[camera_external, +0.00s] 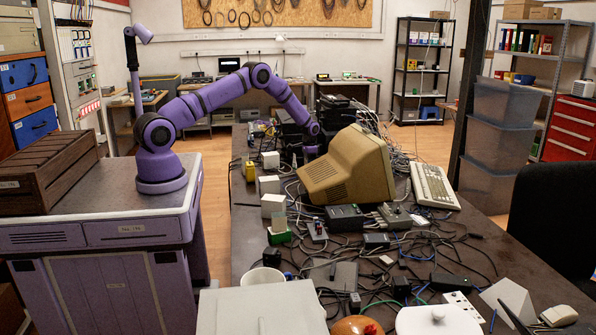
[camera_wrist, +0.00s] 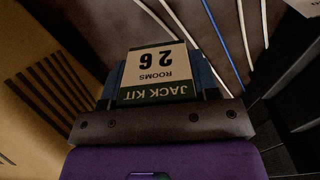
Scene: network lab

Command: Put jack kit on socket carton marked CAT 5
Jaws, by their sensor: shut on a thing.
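The jack kit (camera_wrist: 152,74) is a small box with a cream and dark green label reading "JACK KIT ROOMS 26", upside down in the wrist view. My gripper (camera_wrist: 160,88) is shut on it, with a dark finger on each side. In the external view my gripper (camera_external: 310,151) is low over the cluttered table, just behind the beige CRT monitor (camera_external: 348,168). The monitor hides the fingertips and the kit there. I cannot make out a carton marked CAT 5 in either view.
The dark table (camera_external: 470,275) is crowded with cables, adapters and small white boxes (camera_external: 270,184). A beige keyboard (camera_external: 434,186) lies right of the monitor. Black equipment (camera_external: 340,110) stands behind my gripper. The monitor's vented beige casing (camera_wrist: 35,85) is close on the left in the wrist view.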

